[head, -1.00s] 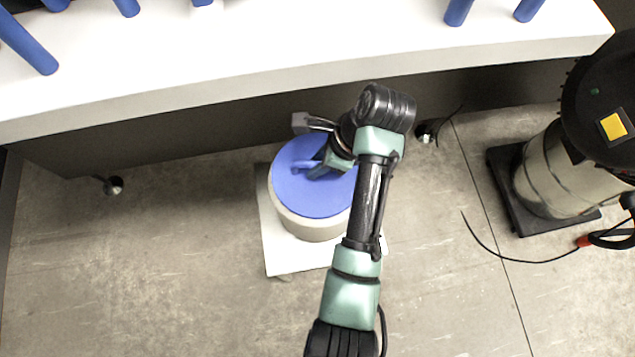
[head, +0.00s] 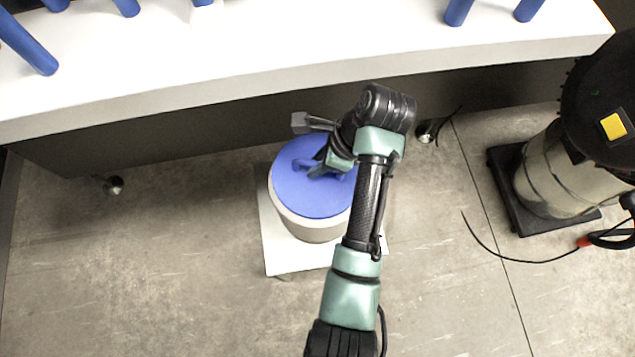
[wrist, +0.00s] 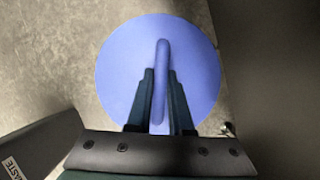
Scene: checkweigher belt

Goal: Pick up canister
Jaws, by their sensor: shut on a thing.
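The canister (head: 312,230) has a pale round body and a blue lid (head: 300,200) with a blue handle across its top. It is upright over a white square base (head: 283,262) on the floor; I cannot tell whether it touches the base. My gripper (head: 316,168) is at the lid's handle, partly hidden by my own arm. In the wrist view the blue lid (wrist: 205,65) fills the middle. The handle (wrist: 161,75) runs between the two dark fingers of my gripper (wrist: 160,100), which are shut on it.
A white counter (head: 300,65) with several blue cylinders (head: 28,42) runs across the back. A large cylindrical machine (head: 545,175) stands on a dark base at right, with a cable on the floor. The floor at left (head: 130,260) is clear.

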